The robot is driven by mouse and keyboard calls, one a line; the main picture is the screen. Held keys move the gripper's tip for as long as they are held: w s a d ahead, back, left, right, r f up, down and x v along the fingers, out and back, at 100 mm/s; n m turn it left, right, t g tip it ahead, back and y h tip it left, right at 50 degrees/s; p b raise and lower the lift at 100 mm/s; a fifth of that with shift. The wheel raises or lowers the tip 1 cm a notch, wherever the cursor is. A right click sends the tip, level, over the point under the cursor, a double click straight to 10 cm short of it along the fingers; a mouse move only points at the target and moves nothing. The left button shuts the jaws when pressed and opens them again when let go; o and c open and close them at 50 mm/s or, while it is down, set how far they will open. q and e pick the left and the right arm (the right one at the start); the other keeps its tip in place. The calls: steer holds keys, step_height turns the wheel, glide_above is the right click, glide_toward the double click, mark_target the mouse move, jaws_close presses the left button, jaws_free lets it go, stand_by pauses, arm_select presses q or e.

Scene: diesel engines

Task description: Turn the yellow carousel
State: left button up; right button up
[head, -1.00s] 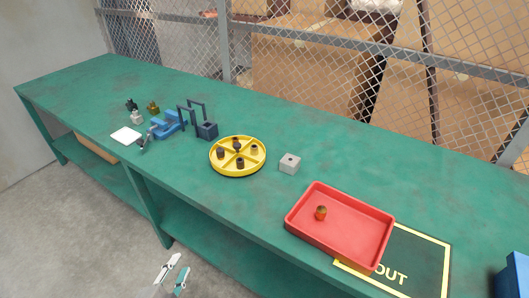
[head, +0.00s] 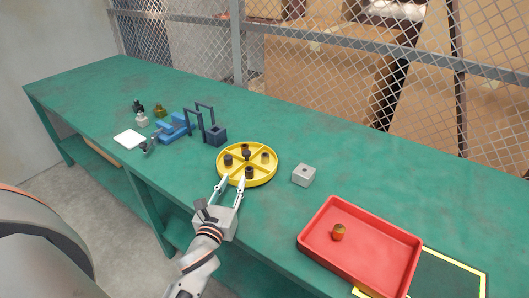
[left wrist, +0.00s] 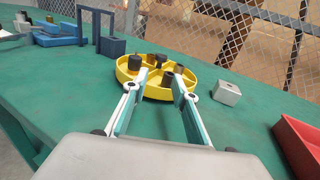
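The yellow carousel (head: 262,178) is a round, shallow tray with dividers on the green bench, holding several dark and brownish cylindrical pieces. It also shows in the left wrist view (left wrist: 158,91), straight ahead of the fingers. My left gripper (head: 231,182) is open and empty, at the carousel's near edge. In the left wrist view its two fingers (left wrist: 161,84) are apart, tips at or over the near rim around a brown cylinder; I cannot tell whether they touch. My right gripper is not in view.
A grey block with a hole (head: 303,175) sits right of the carousel. A red tray (head: 312,238) with a brownish piece (head: 338,232) stands further right. A blue fixture with dark posts (head: 216,134) is to the left. A wire fence (head: 300,50) runs behind.

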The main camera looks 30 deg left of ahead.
mark_target(245, 155)
arm_select(q)
steer(key=shift+w+a+r+m, duration=0.15)
steer(key=shift+w+m, duration=0.15)
steer(key=shift+w, duration=0.35)
steer(key=x, duration=1.1)
steer(key=shift+w, duration=0.1)
jaws_close()
